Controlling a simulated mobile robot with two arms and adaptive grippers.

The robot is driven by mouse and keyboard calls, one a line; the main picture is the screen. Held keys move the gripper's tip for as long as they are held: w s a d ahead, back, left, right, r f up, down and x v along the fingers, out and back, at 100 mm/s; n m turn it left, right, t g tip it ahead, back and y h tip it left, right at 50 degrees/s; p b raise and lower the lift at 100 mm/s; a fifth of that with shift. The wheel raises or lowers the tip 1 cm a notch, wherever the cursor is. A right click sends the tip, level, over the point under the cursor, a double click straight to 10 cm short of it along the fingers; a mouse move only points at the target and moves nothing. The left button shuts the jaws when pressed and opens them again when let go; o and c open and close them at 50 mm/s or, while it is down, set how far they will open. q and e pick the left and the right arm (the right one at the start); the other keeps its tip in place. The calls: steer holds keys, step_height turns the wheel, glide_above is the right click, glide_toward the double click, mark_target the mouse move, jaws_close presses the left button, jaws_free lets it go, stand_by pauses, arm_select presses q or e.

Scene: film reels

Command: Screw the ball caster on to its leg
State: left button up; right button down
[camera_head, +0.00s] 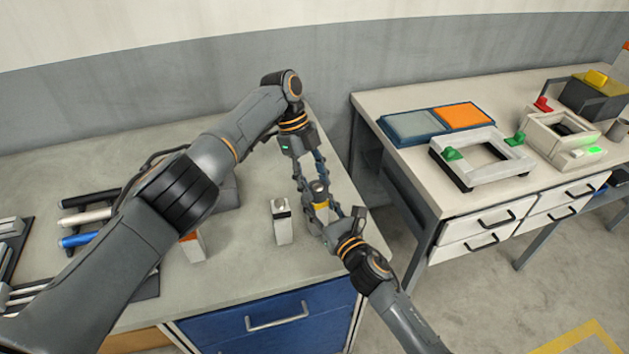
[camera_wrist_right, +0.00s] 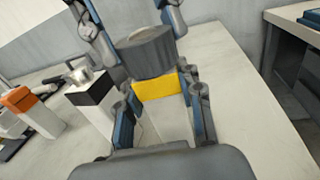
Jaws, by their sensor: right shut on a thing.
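A white leg with a yellow band (camera_wrist_right: 157,88) stands upright between the fingers of my right gripper (camera_wrist_right: 163,112), which is shut on it. The yellow band also shows in the head view (camera_head: 321,211). The grey round ball caster (camera_wrist_right: 146,54) sits on top of this leg, slightly tilted in the wrist view; its top shows in the head view (camera_head: 319,187). I cannot tell how far it is screwed on. My left gripper (camera_head: 311,182) comes down from above, its fingers spread on either side of the caster. Whether they touch it is not clear.
A white post with a black band and metal top (camera_head: 281,220) stands close left. An orange-banded post (camera_head: 193,246) is partly behind my left arm. Black, white and blue rods (camera_head: 78,239) lie at the left. The bench's right edge is near.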

arm_select(q)
steer(key=o, duration=0.3)
steer(key=shift+o, duration=0.2)
steer(key=shift+r, duration=0.1)
steer(key=shift+r, duration=2.2)
steer(key=shift+c, duration=0.4)
